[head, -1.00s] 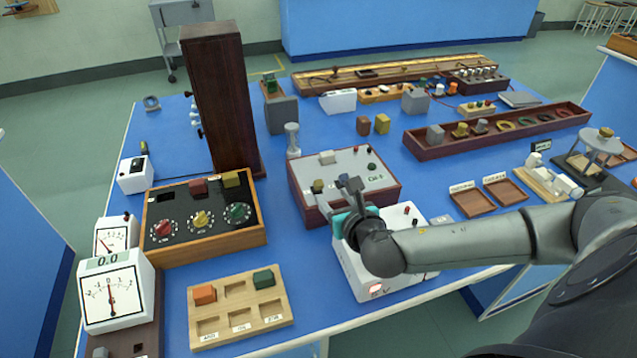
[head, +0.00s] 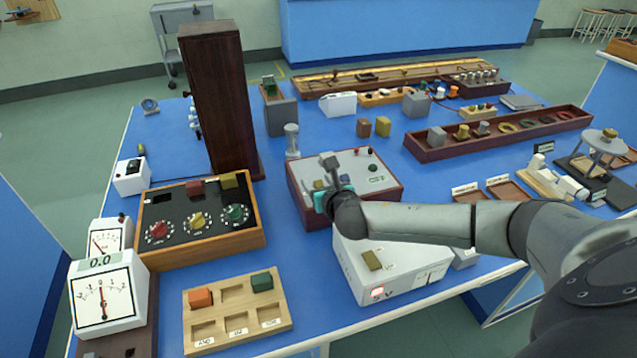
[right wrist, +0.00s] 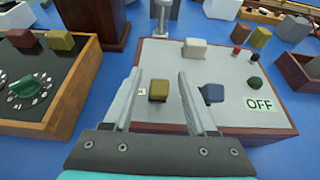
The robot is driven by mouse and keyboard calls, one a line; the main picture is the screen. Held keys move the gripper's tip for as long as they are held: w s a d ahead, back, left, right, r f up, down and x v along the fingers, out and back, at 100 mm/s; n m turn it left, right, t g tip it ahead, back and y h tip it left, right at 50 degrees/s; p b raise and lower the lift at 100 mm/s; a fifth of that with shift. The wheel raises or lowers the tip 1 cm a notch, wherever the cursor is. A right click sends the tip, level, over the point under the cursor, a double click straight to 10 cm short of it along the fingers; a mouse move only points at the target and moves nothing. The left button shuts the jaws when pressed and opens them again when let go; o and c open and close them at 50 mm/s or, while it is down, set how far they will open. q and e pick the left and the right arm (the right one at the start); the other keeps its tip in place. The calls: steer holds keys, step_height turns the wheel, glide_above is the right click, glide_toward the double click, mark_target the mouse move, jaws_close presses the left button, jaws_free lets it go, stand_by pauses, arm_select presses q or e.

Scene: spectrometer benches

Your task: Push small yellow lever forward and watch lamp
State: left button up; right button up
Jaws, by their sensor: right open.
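A grey-topped panel box (head: 298,188) stands mid-bench. It carries a small yellow lever (right wrist: 158,90), a dark blue lever (right wrist: 211,93) and an OFF label (right wrist: 260,104). The yellow lever also shows in the head view (head: 318,184). My right gripper (right wrist: 160,73) is open over this panel. In the right wrist view the yellow lever appears between its fingers; I see no clear contact. A white box (head: 352,262) in front has another yellow piece (head: 372,260) on top and a small glowing reddish-white window (head: 377,292), possibly a lamp. My left gripper is out of view.
A black dial box (head: 200,245) stands left of the panel, and a wooden sorting tray (head: 238,318) lies in front of it. A tall dark cabinet (head: 218,100) and a small post (head: 292,140) stand behind. A long tray (head: 425,152) lies at right.

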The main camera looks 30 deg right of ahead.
steer(key=shift+c, duration=0.4)
jaws_close()
steer(key=shift+r, duration=0.1)
